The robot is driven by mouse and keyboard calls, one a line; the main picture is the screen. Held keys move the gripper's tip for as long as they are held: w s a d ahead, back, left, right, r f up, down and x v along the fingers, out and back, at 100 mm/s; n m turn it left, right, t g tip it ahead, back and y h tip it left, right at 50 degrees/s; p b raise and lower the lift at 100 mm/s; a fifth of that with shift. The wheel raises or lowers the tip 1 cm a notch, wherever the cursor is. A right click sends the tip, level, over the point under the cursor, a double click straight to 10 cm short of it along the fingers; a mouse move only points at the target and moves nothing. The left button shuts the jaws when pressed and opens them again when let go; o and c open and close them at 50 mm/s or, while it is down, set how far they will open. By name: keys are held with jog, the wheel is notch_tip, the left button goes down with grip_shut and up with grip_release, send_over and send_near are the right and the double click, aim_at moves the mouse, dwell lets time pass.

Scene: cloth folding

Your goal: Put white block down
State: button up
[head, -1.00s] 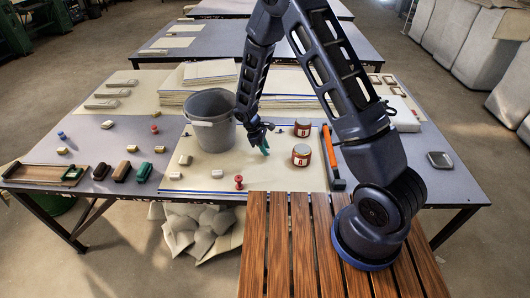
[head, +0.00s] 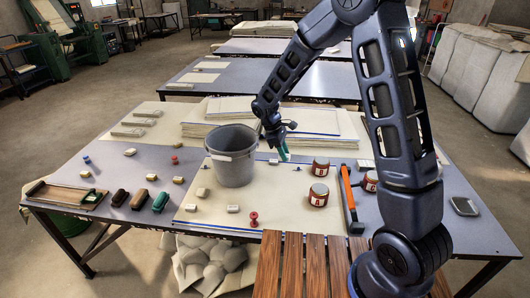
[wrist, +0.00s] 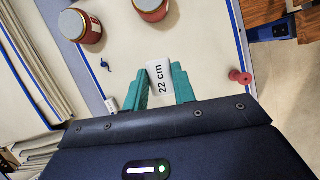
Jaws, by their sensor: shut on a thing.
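My gripper (head: 283,151) has teal fingers and hangs over the pale sheet (head: 275,212), just right of the grey bucket (head: 232,160). In the wrist view my gripper (wrist: 161,85) is shut on a white block (wrist: 160,76) marked "22 cm". The block sits between the two fingers and sticks out a little past them. In the head view the held block is too small to make out. The gripper seems to be above the sheet, clear of it.
Two red-brown cans (head: 320,166) (head: 318,195) stand right of the gripper, with an orange-and-black hammer (head: 350,198) beyond them. A red peg (head: 253,218) and small pale blocks (head: 232,208) stand near the sheet's front. Paper stacks (head: 300,122) lie behind. The sheet's middle is clear.

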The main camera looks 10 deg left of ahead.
notch_tip(320, 180, up, 6)
jog(key=shift+f, duration=0.2)
jog(key=shift+w+a+f+m, duration=0.1)
jog(key=shift+w+a+m, duration=0.15)
jog(key=shift+a, duration=0.2)
jog(key=shift+w+a+f+m, duration=0.1)
jog(key=shift+w+a+m, duration=0.05)
jog(key=shift+a+m, duration=0.25)
jog(key=m+g+y, duration=0.3)
jog(key=m, duration=0.7)
send_over(253, 146)
jog(key=shift+w+a+f+n, duration=0.15)
jog(key=shift+w+f+n, duration=0.05)
jog(key=shift+w+n, duration=0.05)
jog(key=w+a+m+y, duration=0.3)
jog(key=w+a+m, duration=0.1)
jog(key=a+m, duration=0.75)
jog(key=shift+n, duration=0.85)
jog(key=f, duration=1.6)
jog(key=a+f, duration=0.1)
jog(key=f, duration=0.7)
jog(key=shift+s+a+f, duration=0.1)
jog(key=shift+s+f, duration=0.05)
jog(key=shift+f, duration=0.1)
jog(key=shift+f, duration=0.1)
